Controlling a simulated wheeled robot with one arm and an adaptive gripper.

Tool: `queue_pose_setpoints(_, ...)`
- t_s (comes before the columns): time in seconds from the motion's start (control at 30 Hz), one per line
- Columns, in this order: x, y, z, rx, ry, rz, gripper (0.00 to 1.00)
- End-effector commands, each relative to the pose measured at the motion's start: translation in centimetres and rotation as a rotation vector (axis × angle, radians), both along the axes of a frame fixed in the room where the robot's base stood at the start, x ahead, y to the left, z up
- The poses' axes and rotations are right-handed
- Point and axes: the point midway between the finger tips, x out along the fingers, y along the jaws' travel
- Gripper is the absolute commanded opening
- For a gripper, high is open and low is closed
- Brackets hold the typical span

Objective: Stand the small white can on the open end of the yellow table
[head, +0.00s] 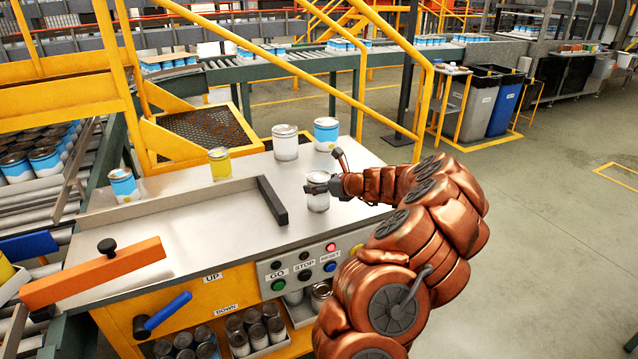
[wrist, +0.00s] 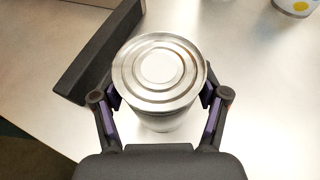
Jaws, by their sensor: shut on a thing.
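The small white can (head: 318,202) is upright at the right part of the yellow table's grey top (head: 240,210). My gripper (head: 320,187) is shut around the can's sides. In the wrist view the can's silver lid (wrist: 160,68) shows between the two fingers of my gripper (wrist: 160,98). The can looks to be on or just above the tabletop; I cannot tell if its base touches. The lower part of the can is partly hidden in the wrist view.
A dark raised bar (head: 272,201) lies left of the can. A larger white can (head: 285,142), a blue and white can (head: 326,134), a yellow can (head: 219,163) and another blue can (head: 124,186) stand toward the back. Buttons (head: 304,267) line the front. An orange bar (head: 92,273) crosses the left end.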

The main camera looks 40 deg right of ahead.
Motion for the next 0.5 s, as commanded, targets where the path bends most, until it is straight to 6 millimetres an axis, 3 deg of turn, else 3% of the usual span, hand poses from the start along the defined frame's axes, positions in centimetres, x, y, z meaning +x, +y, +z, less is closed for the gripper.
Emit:
queue_pose_setpoints(0.27, 0.01, 0.00, -0.17, 0.000, -0.001, 0.000, 0.34)
queue_pose_setpoints(0.3, -0.01, -0.01, -0.18, 0.000, -0.001, 0.000, 0.75)
queue_pose_setpoints(0.5, -0.01, -0.01, -0.14, 0.000, -0.001, 0.000, 0.96)
